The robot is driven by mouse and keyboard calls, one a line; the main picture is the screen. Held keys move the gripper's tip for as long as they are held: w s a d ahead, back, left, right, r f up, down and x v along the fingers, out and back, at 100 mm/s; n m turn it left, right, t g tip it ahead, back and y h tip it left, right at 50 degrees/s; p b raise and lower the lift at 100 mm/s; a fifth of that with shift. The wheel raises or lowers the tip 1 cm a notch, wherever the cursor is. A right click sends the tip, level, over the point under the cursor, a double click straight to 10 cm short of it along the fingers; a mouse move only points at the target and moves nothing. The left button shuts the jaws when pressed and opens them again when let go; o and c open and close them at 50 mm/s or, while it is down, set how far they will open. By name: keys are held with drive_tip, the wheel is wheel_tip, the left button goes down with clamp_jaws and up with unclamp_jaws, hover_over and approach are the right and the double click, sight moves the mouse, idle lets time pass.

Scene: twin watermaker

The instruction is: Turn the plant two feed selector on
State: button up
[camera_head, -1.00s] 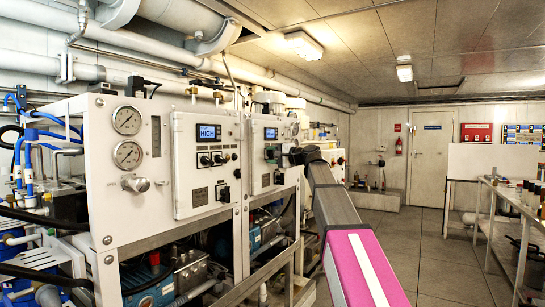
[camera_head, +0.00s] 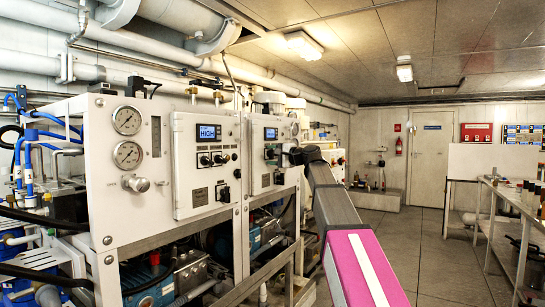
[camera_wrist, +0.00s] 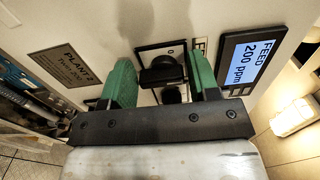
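In the wrist view, a black selector knob (camera_wrist: 163,71) sits on a light plate marked "0" on the white panel. My gripper (camera_wrist: 161,80) has two green fingers, one on each side of the knob, with gaps between them and it. A second dark round part (camera_wrist: 171,95) shows just below the knob, partly hidden by my gripper's body. A label reading "PLANT 2" (camera_wrist: 72,66) is at the left and a display reading "FEED 200 ppm" (camera_wrist: 251,61) at the right. In the head view, my arm reaches the second white panel (camera_head: 262,176); its end hides part of the controls.
The neighbouring panel (camera_head: 193,181) at the left has a "HIGH" display (camera_head: 208,132) and its own knobs. Pressure gauges (camera_head: 127,120) are further left. A bench (camera_head: 517,205) stands at the right. The floor (camera_head: 428,245) between is clear.

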drive_tip(key=shift+d, duration=0.1)
drive_tip(key=v, duration=1)
drive_tip(key=shift+s+d, duration=0.25)
drive_tip(key=shift+d, duration=0.05)
drive_tip(key=s+f+n+g+h, duration=0.15)
drive_tip(key=f+h, duration=0.25)
drive_tip(key=f, duration=1.5)
drive_tip(key=s+f+n+g+h, duration=0.1)
drive_tip(key=s+f+g+h, duration=0.15)
drive_tip(key=f, duration=1.75)
drive_tip(key=s+d+f+n+g+h, duration=0.1)
drive_tip(key=s+d+f+g+h, duration=0.1)
drive_tip(key=s+f, duration=0.4)
drive_tip(key=s+d+f+n+g+h, duration=0.2)
drive_tip(key=s+f, duration=0.5)
drive_tip(key=f, duration=0.6)
drive_tip(key=s+d+f+n+g+h, duration=0.1)
drive_tip(key=s+d+f+g+h, duration=0.1)
drive_tip(key=s+f, duration=0.4)
wheel_tip(320, 180, down, 3)
drive_tip(key=shift+s+d+f+h, duration=0.15)
drive_tip(key=shift+s+d+h, duration=0.2)
drive_tip(key=shift+d+h, duration=0.65)
